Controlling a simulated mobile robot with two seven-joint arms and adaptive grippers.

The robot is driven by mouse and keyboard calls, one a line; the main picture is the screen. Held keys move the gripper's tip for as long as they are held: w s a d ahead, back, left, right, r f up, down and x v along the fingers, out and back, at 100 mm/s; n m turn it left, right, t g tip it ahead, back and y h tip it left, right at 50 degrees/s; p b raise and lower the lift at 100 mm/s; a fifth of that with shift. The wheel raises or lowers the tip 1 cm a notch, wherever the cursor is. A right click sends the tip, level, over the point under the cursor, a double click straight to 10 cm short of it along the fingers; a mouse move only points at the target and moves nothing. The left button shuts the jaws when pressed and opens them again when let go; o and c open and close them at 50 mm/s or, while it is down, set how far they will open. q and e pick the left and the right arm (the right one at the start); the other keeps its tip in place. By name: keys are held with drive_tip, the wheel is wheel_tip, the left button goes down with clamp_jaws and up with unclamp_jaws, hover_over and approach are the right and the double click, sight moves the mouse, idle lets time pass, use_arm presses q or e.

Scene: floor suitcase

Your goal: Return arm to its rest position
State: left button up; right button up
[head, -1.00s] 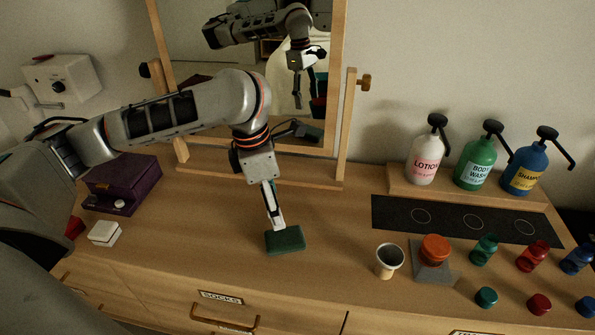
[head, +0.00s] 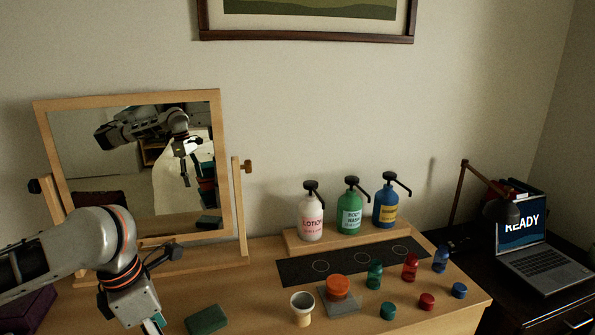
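My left arm comes in from the left, and my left gripper (head: 153,326) points down at the bottom edge of the head view. Its fingertips are cut off by the frame, so I cannot tell whether it is open or shut. A dark green block (head: 207,319) lies on the wooden dresser top to the right of the gripper, apart from it in the picture. The arm also shows reflected in the mirror (head: 110,185). My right gripper is not in view.
Lotion (head: 312,220), body wash (head: 350,212) and shampoo (head: 386,208) pumps stand on a wooden riser. A cup (head: 302,308), an orange-topped item (head: 338,287), and several small bottles and caps are in front. A laptop (head: 540,255) and lamp (head: 505,210) stand at right.

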use_arm(q)
drive_tip(key=d+f+n+t+h, duration=0.1)
drive_tip(key=d+f+n+t, duration=0.1)
drive_tip(key=d+f+n, duration=0.35)
drive_tip(key=d+f+n+t+h, duration=0.25)
drive_tip(key=d+n, duration=0.35)
drive_tip(key=n, duration=0.4)
drive_tip(key=s+a+f+n+t+y, duration=0.1)
drive_tip(key=s+a+f+n+y, duration=0.2)
drive_tip(key=s+a+n, duration=0.35)
drive_tip(key=s+a+f+n+y, duration=0.2)
drive_tip(key=s+a+n+y, duration=0.1)
drive_tip(key=a+n, duration=0.6)
drive_tip(key=s+a+f+n+t+y, duration=0.1)
drive_tip(key=s+a+f+n+y, duration=0.25)
drive_tip(key=a+n, duration=0.4)
drive_tip(key=d+f+n+t+h, duration=0.3)
drive_tip(key=d+f+h, duration=0.3)
drive_tip(key=d+f, duration=0.8)
drive_tip(key=shift+d+f+n+h, duration=0.25)
drive_tip(key=shift+f+n, duration=0.3)
drive_tip(key=shift+f, duration=0.55)
